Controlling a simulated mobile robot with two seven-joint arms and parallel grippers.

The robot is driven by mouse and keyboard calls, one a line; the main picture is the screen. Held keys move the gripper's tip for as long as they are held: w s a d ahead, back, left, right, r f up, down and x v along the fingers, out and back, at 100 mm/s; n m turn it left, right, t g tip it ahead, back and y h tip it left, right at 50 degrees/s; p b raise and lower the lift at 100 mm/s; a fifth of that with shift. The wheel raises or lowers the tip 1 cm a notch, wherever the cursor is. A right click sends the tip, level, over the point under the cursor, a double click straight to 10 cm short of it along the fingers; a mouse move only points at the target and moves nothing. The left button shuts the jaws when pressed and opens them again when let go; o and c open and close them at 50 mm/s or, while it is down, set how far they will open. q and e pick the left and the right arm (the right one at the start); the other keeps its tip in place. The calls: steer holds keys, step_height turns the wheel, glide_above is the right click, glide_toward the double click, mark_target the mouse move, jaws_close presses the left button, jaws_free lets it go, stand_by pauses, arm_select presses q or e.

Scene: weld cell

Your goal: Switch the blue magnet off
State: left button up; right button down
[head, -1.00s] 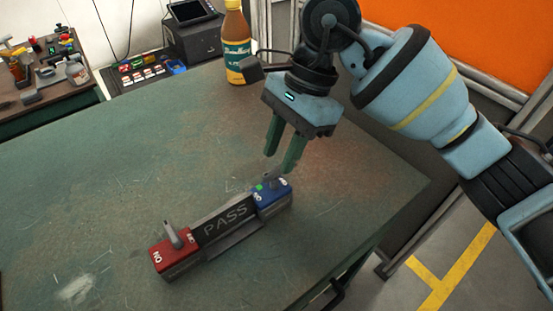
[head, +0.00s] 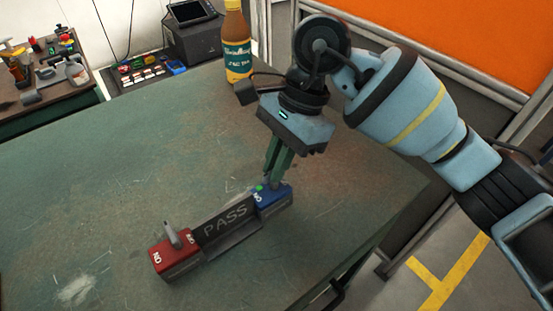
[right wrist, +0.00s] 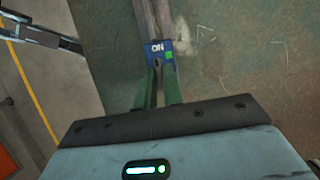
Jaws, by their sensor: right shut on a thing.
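The blue magnet (head: 275,204) sits on the green table at the right end of a dark bar marked PASS (head: 228,221). A red magnet (head: 173,257) with a grey lever sits at the bar's left end. My right gripper (head: 272,182) is over the blue magnet, its fingers shut on the magnet's lever, which they mostly hide. In the right wrist view the blue magnet (right wrist: 160,49) shows the word ON and a green mark, with the fingertips (right wrist: 158,68) at its near edge. My left gripper is not in view.
A bottle (head: 236,45) stands at the table's back edge. The green table (head: 110,190) is clear around the magnets. Behind are a tool bench (head: 45,115) and an orange panel (head: 480,40).

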steer(key=shift+m, duration=0.3)
steer(key=m, duration=0.1)
steer(key=m+t+p, duration=0.1)
steer(key=shift+s+d+r+m+y, duration=0.1)
steer(key=shift+s+m+y, duration=0.05)
steer(key=shift+m+y, duration=0.2)
steer(key=m+t+p, duration=0.2)
steer(key=m, duration=0.3)
steer(key=shift+s+m, duration=0.15)
steer(key=shift+m, duration=0.1)
steer(key=m+t+p, duration=0.1)
steer(key=m+t, duration=0.1)
steer(key=m, duration=0.2)
steer(key=shift+s+p, duration=0.1)
steer(key=shift+p, duration=0.25)
steer(key=shift+a+m+t+h+p, duration=0.1)
steer(key=shift+m+t+h+p, duration=0.3)
steer(key=shift+m, duration=0.85)
steer(key=shift+a+m+t+h+p, duration=0.1)
steer(key=shift+m+t+h+p, duration=0.3)
steer(key=shift+m, duration=0.85)
steer(key=c, duration=1.5)
jaws_free()
steer(key=shift+s, duration=0.1)
